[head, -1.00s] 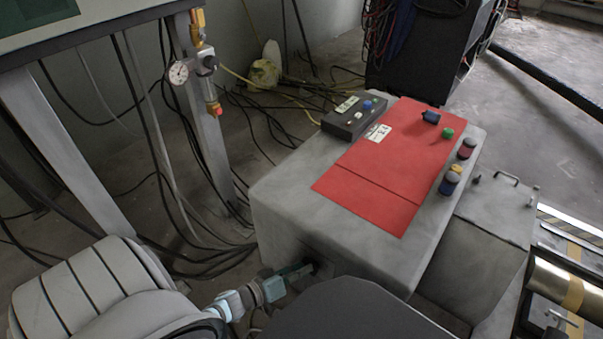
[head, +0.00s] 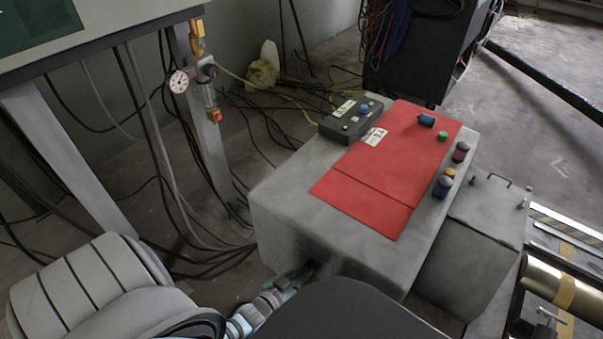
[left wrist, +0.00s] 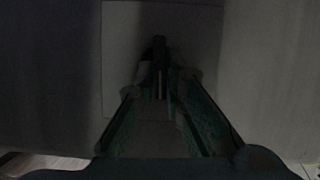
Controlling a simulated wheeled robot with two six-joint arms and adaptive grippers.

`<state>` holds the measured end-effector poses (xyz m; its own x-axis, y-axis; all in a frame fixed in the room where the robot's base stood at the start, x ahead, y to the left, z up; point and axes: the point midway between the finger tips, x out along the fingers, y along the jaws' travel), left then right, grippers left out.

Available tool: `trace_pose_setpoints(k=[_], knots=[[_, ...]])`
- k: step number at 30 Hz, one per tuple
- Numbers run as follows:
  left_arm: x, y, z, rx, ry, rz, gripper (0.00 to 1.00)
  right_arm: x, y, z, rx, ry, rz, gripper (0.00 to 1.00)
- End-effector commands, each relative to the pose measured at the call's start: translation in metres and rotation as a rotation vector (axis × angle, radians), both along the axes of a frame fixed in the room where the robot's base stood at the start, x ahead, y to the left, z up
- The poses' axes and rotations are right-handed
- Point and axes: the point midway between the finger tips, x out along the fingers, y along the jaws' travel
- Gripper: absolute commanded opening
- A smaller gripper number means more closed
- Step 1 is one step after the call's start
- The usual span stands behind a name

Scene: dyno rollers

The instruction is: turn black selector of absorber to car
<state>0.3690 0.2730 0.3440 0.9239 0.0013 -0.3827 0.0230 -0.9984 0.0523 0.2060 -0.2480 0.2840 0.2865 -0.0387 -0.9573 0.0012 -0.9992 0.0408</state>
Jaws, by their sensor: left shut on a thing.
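The grey absorber box (head: 275,215) with a red top panel (head: 375,185) stands in the middle of the head view. My left gripper (head: 303,274) is at the shaded lower front face of the box. The gripper is shut on the selector. The dark picture hides the selector's markings and which way it points. My right gripper is in neither view.
A black button box (head: 350,123) sits on the absorber's top, with several coloured buttons (head: 443,186) along the right. A post with a pressure gauge (head: 179,81) stands at left. Cables (head: 200,240) cover the floor. Metal rollers (head: 560,290) are at lower right.

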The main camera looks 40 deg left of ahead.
Motion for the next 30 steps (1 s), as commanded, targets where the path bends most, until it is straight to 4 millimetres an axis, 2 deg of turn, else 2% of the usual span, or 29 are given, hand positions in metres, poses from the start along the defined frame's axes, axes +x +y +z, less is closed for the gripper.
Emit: trace_pose_setpoints(k=[18,30], knots=[[-0.0008,-0.0084,-0.0035,0.538,0.016,0.0,0.0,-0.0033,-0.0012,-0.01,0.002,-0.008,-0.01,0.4],[-0.0004,-0.0099,-0.0041,0.704,0.018,-0.002,0.0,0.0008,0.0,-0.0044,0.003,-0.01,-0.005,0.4]])
